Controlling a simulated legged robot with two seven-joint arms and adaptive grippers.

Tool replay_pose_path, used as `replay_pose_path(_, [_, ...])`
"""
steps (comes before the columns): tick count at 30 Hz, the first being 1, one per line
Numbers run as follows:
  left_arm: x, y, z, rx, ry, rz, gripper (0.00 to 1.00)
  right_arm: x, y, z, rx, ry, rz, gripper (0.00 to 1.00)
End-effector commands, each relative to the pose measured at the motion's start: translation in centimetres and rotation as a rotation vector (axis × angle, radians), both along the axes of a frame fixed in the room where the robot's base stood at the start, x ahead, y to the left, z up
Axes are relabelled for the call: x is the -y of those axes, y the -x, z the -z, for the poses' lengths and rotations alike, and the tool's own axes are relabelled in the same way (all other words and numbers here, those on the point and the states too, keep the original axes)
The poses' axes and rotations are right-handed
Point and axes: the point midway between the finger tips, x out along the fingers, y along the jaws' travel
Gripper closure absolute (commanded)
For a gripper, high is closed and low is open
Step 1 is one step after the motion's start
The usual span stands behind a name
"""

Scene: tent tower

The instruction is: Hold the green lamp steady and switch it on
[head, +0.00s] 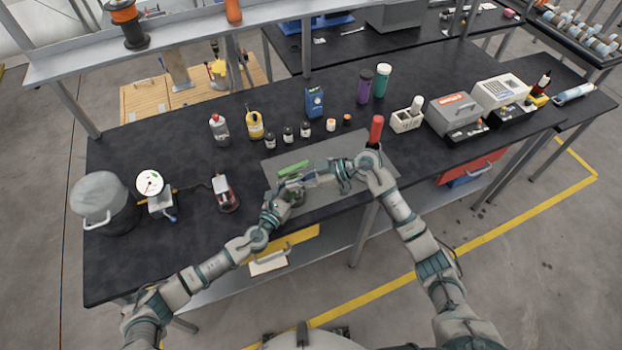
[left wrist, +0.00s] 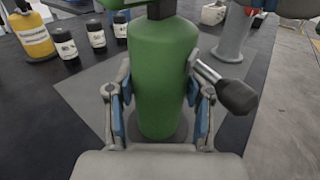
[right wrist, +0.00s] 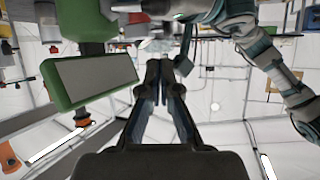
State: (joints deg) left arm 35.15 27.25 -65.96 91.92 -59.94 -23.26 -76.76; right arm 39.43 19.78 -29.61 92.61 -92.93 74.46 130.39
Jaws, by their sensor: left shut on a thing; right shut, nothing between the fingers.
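The green lamp (head: 293,168) stands on the grey mat (head: 345,150), partly hidden behind my grippers in the head view. In the left wrist view its green body (left wrist: 162,75) is between the fingers of my left gripper (left wrist: 160,105), which is shut on it. A black-tipped knob (left wrist: 238,96) sticks out from the body's right side. My right gripper (right wrist: 160,72) is shut and empty, reaching in from the right close to the lamp in the head view. The right wrist view shows the lamp's green head with a pale panel (right wrist: 95,78) to the left of the fingers.
Several small dark bottles (head: 288,134), a yellow bottle (head: 254,126) and a blue box (head: 314,101) stand behind the mat. A red cylinder (head: 376,130) stands by my right arm.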

Motion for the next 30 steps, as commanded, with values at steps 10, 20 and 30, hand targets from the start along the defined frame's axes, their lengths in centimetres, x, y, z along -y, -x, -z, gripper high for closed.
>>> replay_pose_path(10, [0.0,0.0,0.1,-0.001,-0.001,-0.001,1.0,-0.3,0.0,3.4,-0.002,0.001,0.002,1.0])
replay_pose_path(20, [0.0,0.0,0.1,-0.001,0.0,0.0,1.0,0.4,0.0,4.1,0.0,0.001,0.001,1.0])
replay_pose_path(30, [0.0,0.0,0.1,-0.001,0.0,0.0,1.0,0.5,0.0,4.1,0.001,0.002,-0.017,1.0])
